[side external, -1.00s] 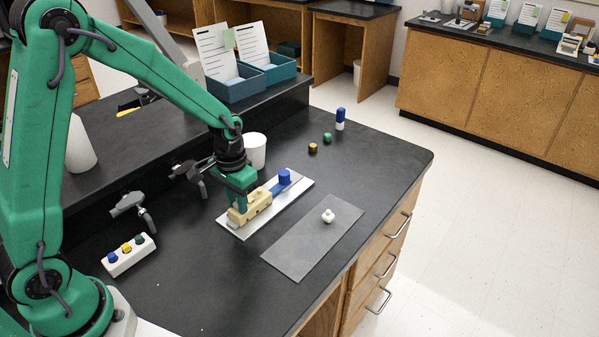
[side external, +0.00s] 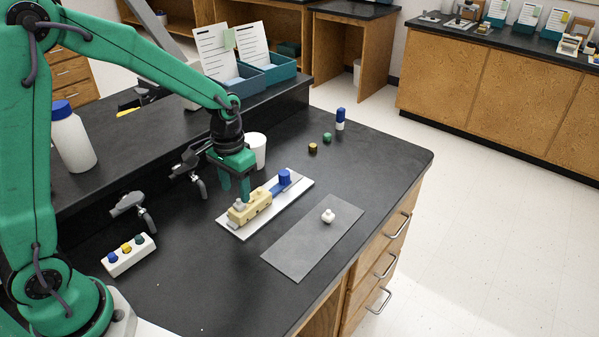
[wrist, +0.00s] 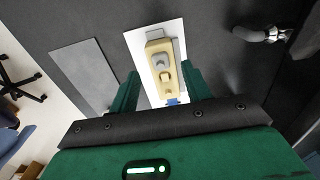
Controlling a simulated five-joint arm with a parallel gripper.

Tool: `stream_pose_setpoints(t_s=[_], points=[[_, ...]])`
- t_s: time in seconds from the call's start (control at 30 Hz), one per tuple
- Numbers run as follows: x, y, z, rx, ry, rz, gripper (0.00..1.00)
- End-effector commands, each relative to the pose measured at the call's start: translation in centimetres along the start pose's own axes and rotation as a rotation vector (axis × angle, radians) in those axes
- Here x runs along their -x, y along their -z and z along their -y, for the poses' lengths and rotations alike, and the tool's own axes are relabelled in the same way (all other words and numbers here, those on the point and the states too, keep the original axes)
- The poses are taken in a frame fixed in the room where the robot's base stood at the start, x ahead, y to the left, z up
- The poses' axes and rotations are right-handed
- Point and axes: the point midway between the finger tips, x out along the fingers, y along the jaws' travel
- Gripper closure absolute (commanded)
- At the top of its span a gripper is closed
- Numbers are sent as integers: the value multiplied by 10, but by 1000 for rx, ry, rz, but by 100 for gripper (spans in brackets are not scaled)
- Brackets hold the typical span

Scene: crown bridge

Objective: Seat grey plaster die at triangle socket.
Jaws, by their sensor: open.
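The grey plaster die (side external: 238,206) sits at the left end of the cream block (side external: 263,201), on the white plate (side external: 247,233). In the wrist view the die (wrist: 161,60) lies on the far part of the cream block (wrist: 172,93) and looks seated in it. The socket shape under it is hidden. My gripper (side external: 235,191) is open and empty, raised a little above and behind the block. In the wrist view its fingers (wrist: 163,86) stand apart on either side of the block, clear of the die.
A blue holder with a blue cylinder (side external: 285,176) adjoins the block's right end. A grey mat (side external: 296,251) with a small white piece (side external: 328,216) lies in front. A white cup (side external: 256,148) stands behind. A button box (side external: 129,256) is at left.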

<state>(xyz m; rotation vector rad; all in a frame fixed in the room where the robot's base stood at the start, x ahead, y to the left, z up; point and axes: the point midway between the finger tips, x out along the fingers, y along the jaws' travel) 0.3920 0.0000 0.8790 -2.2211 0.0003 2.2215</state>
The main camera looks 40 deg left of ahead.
Motion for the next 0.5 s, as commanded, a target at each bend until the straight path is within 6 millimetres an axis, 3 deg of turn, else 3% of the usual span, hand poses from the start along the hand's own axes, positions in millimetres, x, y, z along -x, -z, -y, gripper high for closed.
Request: stream_pose_setpoints(t_s=[0.2,0.5], points=[[25,0,0,0,0,-2,52],[33,0,0,0,0,0,52]])
